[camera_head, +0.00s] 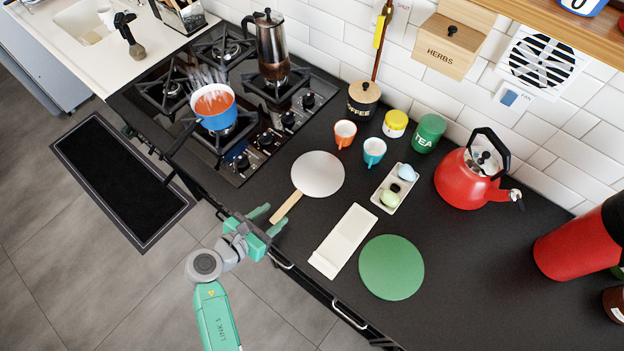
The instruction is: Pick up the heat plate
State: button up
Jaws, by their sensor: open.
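A pale grey round plate (318,174) with a wooden handle (286,207) lies flat on the dark counter, right of the hob; I take it as the heat plate. Its handle points toward the front edge, down and left. A plain green disc (391,267) without a handle lies further right. My gripper (268,220) is open at the counter's front edge, its two green fingertips close to the handle's end. I cannot tell whether the handle end is between the fingers or touched.
A white rectangular tray (343,240) lies right of the handle. Orange (345,133) and teal (374,151) cups, a small tray (396,190) and a red kettle (470,178) stand behind. A blue pan (213,106) on the hob has its handle toward the front.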

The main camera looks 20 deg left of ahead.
aim_at(288, 204)
jog(key=b+x, duration=0.1)
jog(key=x, duration=0.4)
jog(key=shift+f, duration=0.15)
jog(key=shift+c, duration=0.4)
grip_shut()
